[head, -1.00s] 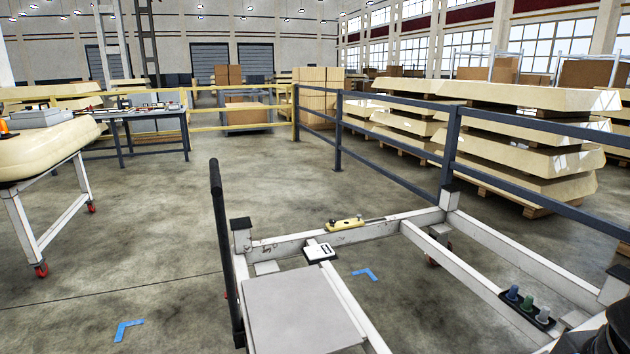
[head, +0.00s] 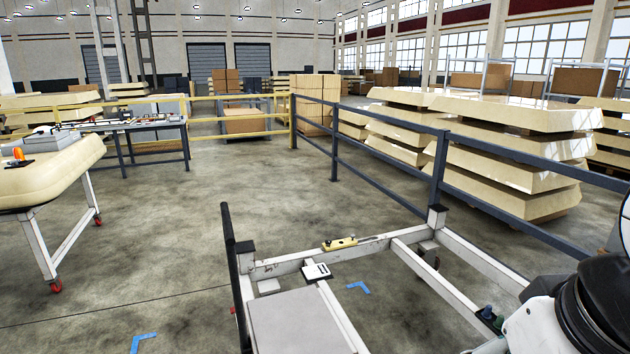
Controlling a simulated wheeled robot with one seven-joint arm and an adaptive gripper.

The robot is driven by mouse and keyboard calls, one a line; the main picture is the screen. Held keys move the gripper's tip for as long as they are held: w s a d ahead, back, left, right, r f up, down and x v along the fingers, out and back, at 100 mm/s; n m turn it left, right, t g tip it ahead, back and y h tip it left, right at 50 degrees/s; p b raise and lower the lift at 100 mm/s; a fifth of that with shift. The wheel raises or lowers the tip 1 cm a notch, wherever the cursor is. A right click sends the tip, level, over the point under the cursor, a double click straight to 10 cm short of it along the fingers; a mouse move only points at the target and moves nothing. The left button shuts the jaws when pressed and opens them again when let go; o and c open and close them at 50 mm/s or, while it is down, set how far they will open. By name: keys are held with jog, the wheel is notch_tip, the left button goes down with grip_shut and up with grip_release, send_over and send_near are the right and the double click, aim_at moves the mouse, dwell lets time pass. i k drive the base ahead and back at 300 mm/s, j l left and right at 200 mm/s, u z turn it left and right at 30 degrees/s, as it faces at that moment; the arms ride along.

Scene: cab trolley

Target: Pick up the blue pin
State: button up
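The blue pin (head: 487,312) stands upright in a small black holder at the lower right of the head view, on the white trolley frame (head: 475,262). It looks small and dark here. A green pin (head: 498,322) stands beside it, partly covered by my arm. The rest of the holder is hidden behind my white and black arm. My gripper is not in view, so its fingers and anything in them cannot be seen.
A dark upright handle (head: 236,275) and a grey plate (head: 300,325) are on the trolley's left side. A yellow level-like tool (head: 341,244) lies on the back beam. Dark railings (head: 385,192) run behind the trolley. Open floor lies to the left.

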aim_at(486, 315)
jog(key=z, duration=0.85)
